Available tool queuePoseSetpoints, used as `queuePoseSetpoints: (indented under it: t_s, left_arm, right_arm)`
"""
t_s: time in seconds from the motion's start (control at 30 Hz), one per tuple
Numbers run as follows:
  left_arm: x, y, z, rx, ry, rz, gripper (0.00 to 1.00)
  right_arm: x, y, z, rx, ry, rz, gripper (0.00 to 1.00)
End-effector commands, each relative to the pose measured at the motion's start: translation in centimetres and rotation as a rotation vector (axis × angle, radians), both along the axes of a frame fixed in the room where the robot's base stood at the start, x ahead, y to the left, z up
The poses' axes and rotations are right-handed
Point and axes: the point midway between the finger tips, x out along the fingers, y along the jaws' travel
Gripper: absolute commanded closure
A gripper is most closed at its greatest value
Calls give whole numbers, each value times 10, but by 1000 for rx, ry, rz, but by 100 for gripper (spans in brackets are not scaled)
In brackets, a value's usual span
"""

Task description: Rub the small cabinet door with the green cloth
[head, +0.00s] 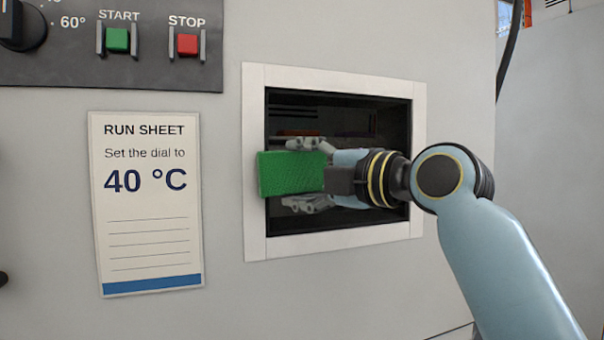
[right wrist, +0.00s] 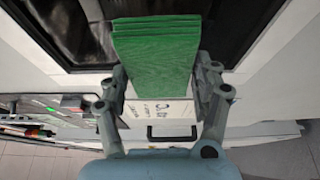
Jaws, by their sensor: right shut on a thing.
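The green cloth (head: 290,174) is a folded pad in my right gripper (head: 308,174). In the right wrist view the cloth (right wrist: 157,50) sits between the two fingers of the right gripper (right wrist: 160,85), which is shut on it. The small cabinet door (head: 340,118) is a dark, glassy panel in a pale square frame. The cloth is in front of the door's left part and overlaps the frame's left side in the head view. I cannot tell whether it touches the door. My gripper and forearm hide the door's middle. My left gripper is not in view.
A run sheet (head: 150,230) reading 40 °C is on the cabinet front, left of the door. Above it a dark panel holds a dial (head: 22,25), a green START button (head: 117,40) and a red STOP button (head: 188,44). A black cable (head: 509,50) hangs at the upper right.

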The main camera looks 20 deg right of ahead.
Motion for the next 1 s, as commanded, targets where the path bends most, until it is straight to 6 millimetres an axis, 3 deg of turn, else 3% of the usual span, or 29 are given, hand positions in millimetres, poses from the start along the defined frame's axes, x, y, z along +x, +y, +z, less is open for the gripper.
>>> queuePoseSetpoints:
  t_s: [0.73,1.0]
  left_arm:
    - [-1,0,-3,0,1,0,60]
    - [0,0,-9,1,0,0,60]
  right_arm:
    - [11,0,0,0,-1,0,61]
    - [11,-23,-2,-6,-1,-2,61]
